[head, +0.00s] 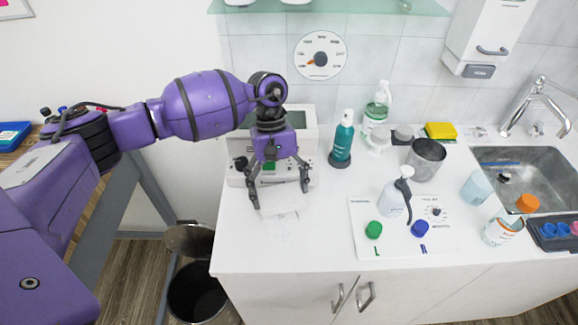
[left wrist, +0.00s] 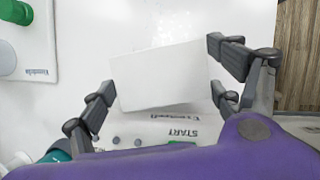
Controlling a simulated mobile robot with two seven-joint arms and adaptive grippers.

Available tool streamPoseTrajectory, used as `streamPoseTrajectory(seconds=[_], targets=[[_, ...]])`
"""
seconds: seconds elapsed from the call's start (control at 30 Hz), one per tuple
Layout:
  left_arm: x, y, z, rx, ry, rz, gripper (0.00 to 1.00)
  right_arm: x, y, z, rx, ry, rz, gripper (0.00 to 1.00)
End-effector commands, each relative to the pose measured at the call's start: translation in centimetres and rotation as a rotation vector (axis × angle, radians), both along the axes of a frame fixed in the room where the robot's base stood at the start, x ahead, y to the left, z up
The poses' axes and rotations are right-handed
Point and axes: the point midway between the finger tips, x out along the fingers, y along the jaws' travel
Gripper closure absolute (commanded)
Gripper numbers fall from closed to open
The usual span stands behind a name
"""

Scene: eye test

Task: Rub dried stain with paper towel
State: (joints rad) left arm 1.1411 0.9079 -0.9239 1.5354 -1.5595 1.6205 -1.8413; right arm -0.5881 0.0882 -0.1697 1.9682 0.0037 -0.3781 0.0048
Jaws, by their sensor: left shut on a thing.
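My left gripper (head: 280,196) points down at the left part of the white counter, in front of a boxy device. It is shut on a white folded paper towel (head: 284,203), held between its two fingers. In the left wrist view the paper towel (left wrist: 160,76) shows as a plain white block between the fingertips (left wrist: 160,68). Faint marks, perhaps the dried stain (head: 287,228), show on the counter just in front of the towel. Whether the towel touches the counter is hard to tell. My right gripper is in neither view.
The device (head: 308,140) stands behind the gripper. A teal bottle (head: 342,142) stands to its right. A white panel with knobs (head: 365,246) and a pump bottle (head: 393,199) lie farther right, before the sink (head: 546,172). An open bin (head: 196,290) stands below the counter's left edge.

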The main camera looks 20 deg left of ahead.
Motion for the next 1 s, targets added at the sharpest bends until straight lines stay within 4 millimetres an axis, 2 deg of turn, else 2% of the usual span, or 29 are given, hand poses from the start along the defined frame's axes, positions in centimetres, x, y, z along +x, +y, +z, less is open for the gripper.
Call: streamPoseTrajectory(seconds=[0.27, 0.73, 1.0], targets=[[-0.3, 0.0, -0.1, 0.001, 0.000, 0.000, 0.28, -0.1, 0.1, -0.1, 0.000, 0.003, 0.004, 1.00], [-3.7, -1.0, 0.1, 0.000, -0.001, 0.000, 0.28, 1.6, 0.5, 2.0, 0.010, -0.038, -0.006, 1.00], [-3.9, -1.1, -0.5, -0.001, 0.003, 0.000, 0.28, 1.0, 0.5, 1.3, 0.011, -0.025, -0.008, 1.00]])
